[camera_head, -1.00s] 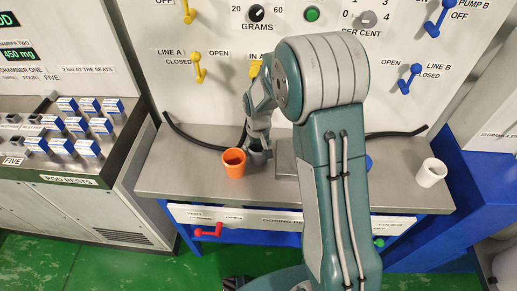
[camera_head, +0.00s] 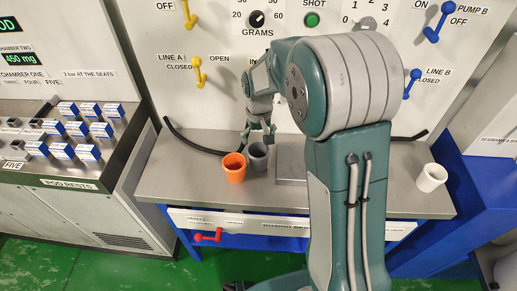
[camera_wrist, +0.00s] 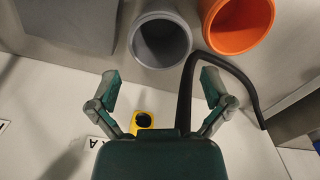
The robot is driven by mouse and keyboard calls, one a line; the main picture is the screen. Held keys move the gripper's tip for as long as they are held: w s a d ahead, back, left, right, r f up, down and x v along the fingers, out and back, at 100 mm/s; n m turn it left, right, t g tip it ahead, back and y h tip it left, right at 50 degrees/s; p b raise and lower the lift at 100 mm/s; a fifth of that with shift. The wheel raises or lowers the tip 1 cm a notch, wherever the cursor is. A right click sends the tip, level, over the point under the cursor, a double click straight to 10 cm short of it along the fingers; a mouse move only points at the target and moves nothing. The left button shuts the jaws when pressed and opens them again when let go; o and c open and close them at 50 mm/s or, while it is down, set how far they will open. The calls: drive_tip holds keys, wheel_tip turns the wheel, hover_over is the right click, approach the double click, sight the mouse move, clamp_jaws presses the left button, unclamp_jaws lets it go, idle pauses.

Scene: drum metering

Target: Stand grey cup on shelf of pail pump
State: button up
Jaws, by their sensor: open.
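The grey cup (camera_head: 258,157) stands upright on the grey bench, just right of the orange cup (camera_head: 234,168). In the wrist view the grey cup (camera_wrist: 161,42) shows its open mouth, beyond and between the fingertips. My gripper (camera_head: 258,136) is above and slightly behind the grey cup in the head view. In the wrist view my gripper (camera_wrist: 160,78) has its two fingers spread wide with nothing between them. I cannot tell which part is the pail pump's shelf.
The grey bench (camera_head: 180,182) also holds a white cup (camera_head: 431,178) at the right and a flat grey block (camera_head: 291,163). A black hose (camera_head: 190,141) runs along the back. The panel behind has yellow and blue levers. My arm hides the bench's centre right.

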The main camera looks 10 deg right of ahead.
drive_tip(key=s+r+t, duration=0.3)
drive_tip(key=s+r, duration=0.7)
drive_tip(key=r, duration=0.5)
drive_tip(key=s+d+r+m+t, duration=0.1)
drive_tip(key=s, duration=0.6)
drive_tip(key=s+d+r+t, duration=0.1)
drive_tip(key=s+r+t, duration=0.1)
drive_tip(key=s, duration=0.6)
drive_tip(key=n+g, duration=0.1)
drive_tip(key=g, duration=0.2)
hover_over(258, 152)
drive_tip(key=s, duration=0.6)
drive_tip(key=f, duration=1.4)
drive_tip(key=shift+w+a, duration=0.1)
drive_tip(key=shift+a, duration=0.1)
drive_tip(key=x, duration=1.1)
drive_tip(key=shift+w, duration=0.3)
drive_tip(key=c, duration=0.9)
